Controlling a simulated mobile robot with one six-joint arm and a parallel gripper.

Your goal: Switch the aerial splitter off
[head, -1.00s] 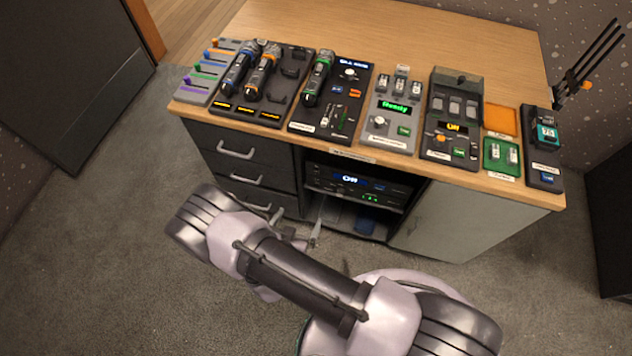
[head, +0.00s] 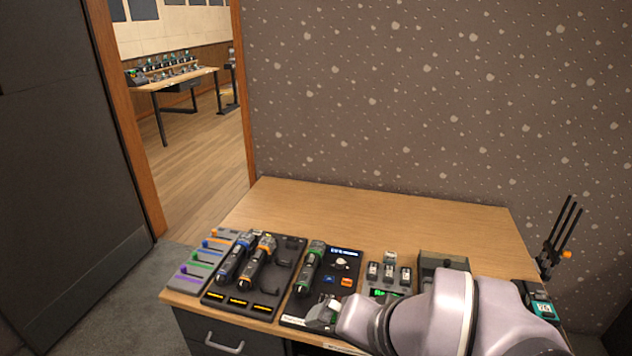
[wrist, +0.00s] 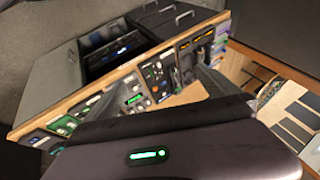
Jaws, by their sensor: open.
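No label in view clearly reads aerial splitter. A black rack unit (wrist: 124,45) with a small lit display sits in the cabinet's open bay in the wrist view; its text is too small to read. In the head view that bay is out of sight. A black stand with upright rods and an orange part, aerial-like (head: 556,245), is at the desk's right end. My gripper (wrist: 156,92) is open and empty in the wrist view, its two fingers apart, with the desk devices beyond. In the head view its end (head: 322,314) is over the front of the black microphone panel, partly hidden by my arm.
The desk (head: 390,215) has a clear back half. Coloured faders (head: 200,265), a microphone charger (head: 250,290) and a black panel (head: 335,285) line its front. Drawers (wrist: 165,15) and a grey door (wrist: 50,85) flank the bay. A doorway opens at the left back.

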